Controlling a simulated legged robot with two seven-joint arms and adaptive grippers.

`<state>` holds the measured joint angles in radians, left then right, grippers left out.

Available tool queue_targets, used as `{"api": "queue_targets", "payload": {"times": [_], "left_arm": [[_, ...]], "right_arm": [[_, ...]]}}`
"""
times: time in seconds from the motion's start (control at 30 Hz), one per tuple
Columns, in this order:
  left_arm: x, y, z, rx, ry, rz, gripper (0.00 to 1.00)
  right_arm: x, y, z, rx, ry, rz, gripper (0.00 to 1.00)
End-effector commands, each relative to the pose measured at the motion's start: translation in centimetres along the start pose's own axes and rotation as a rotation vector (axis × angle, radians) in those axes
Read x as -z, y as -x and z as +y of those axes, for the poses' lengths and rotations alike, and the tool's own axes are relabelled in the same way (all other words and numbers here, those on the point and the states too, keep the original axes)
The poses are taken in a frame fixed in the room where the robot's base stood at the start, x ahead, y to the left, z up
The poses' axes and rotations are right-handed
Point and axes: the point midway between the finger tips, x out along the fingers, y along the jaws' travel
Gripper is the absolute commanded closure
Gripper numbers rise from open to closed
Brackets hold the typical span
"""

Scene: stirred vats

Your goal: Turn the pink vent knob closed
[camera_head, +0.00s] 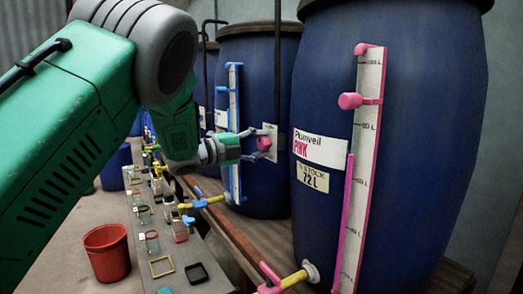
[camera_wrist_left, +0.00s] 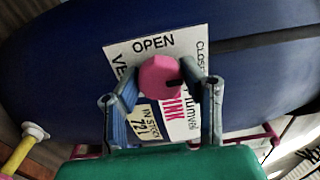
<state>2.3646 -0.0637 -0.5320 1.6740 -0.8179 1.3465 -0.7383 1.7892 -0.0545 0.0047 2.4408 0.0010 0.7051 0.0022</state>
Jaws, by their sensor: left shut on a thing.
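A dark mark shows at the knob's right edge. The plate (camera_wrist_left: 138,52) reads "OPEN" along its top and "CLOSE…", partly cut off, along its right edge. My right gripper is not in view.
A large blue barrel (camera_head: 415,130) labelled "Plumveil PINK" (camera_head: 320,149) stands at the right with a pink-edged gauge (camera_head: 365,130). A yellow tap with a pink handle (camera_head: 285,281) juts out below. A red bucket (camera_head: 107,253) and several small jars stand at the lower left.

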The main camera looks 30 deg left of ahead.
Motion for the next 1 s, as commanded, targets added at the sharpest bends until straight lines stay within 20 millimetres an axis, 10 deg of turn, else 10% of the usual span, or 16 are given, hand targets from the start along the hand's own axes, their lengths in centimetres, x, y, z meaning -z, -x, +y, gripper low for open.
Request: {"api": "queue_targets", "payload": {"times": [0.47,0.5,0.53,1.0], "left_arm": [[0.2,0.1,0.9,-0.016,-0.008,0.003,0.93],[0.2,0.1,0.9,-0.016,-0.008,0.003,0.57],[0.2,0.1,0.9,-0.016,-0.007,0.003,0.47],[0.0,1.4,0.3,-0.006,-0.01,0.0,0.44]], "right_arm": [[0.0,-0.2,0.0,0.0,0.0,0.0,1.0],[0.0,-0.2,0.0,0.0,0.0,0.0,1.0],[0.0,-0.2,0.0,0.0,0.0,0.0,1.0],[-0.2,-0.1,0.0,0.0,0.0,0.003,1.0]]}}
